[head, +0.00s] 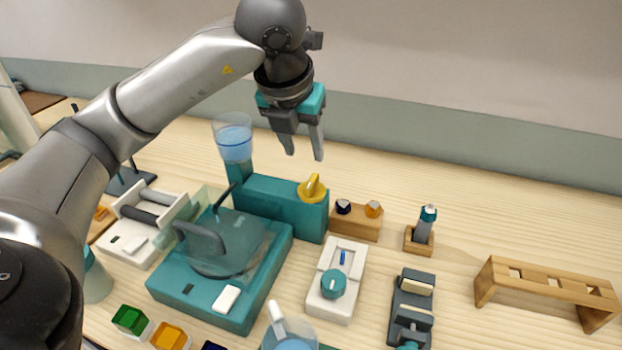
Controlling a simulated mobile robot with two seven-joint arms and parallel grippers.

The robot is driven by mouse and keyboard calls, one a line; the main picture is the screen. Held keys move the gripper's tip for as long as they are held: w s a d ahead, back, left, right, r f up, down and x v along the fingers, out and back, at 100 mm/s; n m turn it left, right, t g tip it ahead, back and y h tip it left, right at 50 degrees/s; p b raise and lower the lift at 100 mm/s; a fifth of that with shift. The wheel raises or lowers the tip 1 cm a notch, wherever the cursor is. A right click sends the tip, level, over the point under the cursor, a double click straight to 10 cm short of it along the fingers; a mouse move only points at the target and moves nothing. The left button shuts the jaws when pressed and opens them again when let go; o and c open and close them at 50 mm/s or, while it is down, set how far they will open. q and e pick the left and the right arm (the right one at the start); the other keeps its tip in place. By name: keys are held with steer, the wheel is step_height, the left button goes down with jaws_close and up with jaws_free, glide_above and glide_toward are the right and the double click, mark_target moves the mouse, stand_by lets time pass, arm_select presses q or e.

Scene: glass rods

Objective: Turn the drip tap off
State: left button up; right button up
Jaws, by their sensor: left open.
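The drip tap shows as a yellow lever on a round yellow base (313,189), on top of the teal block (275,205) behind the grinding machine. Its lever stands up and points away toward the back; I cannot tell from this view whether it is on or off. A clear cup of blue water (234,138) stands on the block's left end. My left gripper (305,156) hangs open and empty above the tap, its two grey fingers pointing down and apart from the lever. My right gripper is not in view.
The teal machine (205,307) has a clear cover over a round disc. A white box with a teal knob (333,284), a wooden block with two knobs (356,223), a pen-like tool in a stand (424,227) and a wooden rack (546,289) stand rightward. The table behind the tap is clear.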

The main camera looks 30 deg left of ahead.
mark_target(312, 180)
arm_select(q)
steer(key=b+x, duration=0.1)
steer(key=x, duration=0.9)
steer(key=shift+r, duration=0.1)
jaws_close()
